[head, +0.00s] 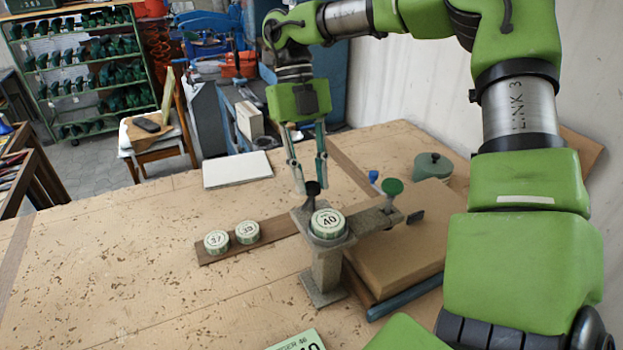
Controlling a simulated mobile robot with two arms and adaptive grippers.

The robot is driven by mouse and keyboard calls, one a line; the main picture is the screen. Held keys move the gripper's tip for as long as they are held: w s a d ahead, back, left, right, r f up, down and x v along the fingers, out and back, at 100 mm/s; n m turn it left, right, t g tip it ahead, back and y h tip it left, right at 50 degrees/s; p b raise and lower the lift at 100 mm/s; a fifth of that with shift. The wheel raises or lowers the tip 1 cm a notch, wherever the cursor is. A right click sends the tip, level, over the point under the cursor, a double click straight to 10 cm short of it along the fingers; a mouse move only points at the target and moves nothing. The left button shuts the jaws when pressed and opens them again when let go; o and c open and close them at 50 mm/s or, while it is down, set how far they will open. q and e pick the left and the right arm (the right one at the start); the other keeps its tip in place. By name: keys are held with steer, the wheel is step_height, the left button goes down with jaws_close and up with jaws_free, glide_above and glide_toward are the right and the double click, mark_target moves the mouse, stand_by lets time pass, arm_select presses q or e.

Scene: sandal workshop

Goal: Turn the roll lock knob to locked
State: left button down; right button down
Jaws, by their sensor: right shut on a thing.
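My right gripper (310,182) reaches down from above onto a grey stand (326,272) on the workbench. Its fingers are around a small black knob (313,190), which sits at the back of the stand's head, just behind a round disc marked 40 (327,223). I take this black knob for the roll lock knob, but no label on it can be read. Its locked or unlocked position cannot be told. A green knob (392,187), a blue knob (373,176) and a dark end piece (415,217) are on or near the stand's side arm. My left gripper is not in view.
Discs marked 37 (216,242) and 39 (247,231) sit on a wooden strip left of the stand. A brown board (410,255) and a green lidded pot (433,167) are to the right. A white sheet (237,169) lies behind. The bench's left front is clear.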

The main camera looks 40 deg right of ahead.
steer(key=n, duration=0.2)
steer(key=n+h+b, duration=0.1)
steer(key=n+h, duration=0.1)
steer(key=n, duration=0.1)
steer(key=shift+a+n+b, duration=0.25)
steer(key=shift+n+b, duration=0.05)
steer(key=shift+a+n+h+b, duration=0.1)
steer(key=shift+n+h+b, duration=0.6)
steer(key=shift+n, duration=1.3)
steer(key=c, duration=1.8)
jaws_free()
